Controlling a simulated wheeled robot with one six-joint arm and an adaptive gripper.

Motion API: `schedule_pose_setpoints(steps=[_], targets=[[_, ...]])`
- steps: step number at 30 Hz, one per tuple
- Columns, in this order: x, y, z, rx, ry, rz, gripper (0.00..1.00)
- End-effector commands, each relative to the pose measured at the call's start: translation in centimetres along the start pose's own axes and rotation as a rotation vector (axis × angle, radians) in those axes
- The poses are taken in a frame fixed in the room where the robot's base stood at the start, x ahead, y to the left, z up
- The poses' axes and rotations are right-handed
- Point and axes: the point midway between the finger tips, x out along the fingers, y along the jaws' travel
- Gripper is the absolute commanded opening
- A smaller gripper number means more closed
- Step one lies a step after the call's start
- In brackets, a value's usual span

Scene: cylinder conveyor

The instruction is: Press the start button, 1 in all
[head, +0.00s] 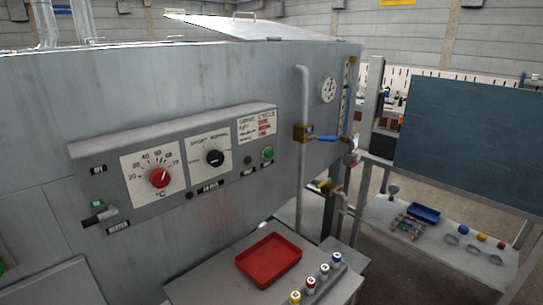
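A grey control panel (130,155) is fixed to the front of a large grey machine. A round green button (267,153) sits at the panel's right end, and it looks like the start button, though its label is too small to read. A small dark round part (248,161) is just left of it. A black selector knob (215,158) and a red temperature dial (159,177) are further left. A small green switch or lamp (97,203) and a grey lever (104,215) are at the lower left. My gripper is not in view.
A red tray (269,260) and several capped cylinders (323,271) stand on a grey bench below the panel. A vertical pipe (303,200) with a blue-handled valve (322,138) rises right of the panel. A side table (440,245) with small parts is at the right. The space before the button looks clear.

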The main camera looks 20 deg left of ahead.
Motion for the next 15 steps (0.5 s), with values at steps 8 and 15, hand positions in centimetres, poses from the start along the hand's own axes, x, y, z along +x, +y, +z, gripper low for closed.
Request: schedule_pose_setpoints(steps=[8,15], targets=[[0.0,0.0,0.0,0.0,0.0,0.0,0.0],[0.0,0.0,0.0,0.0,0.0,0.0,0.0]])
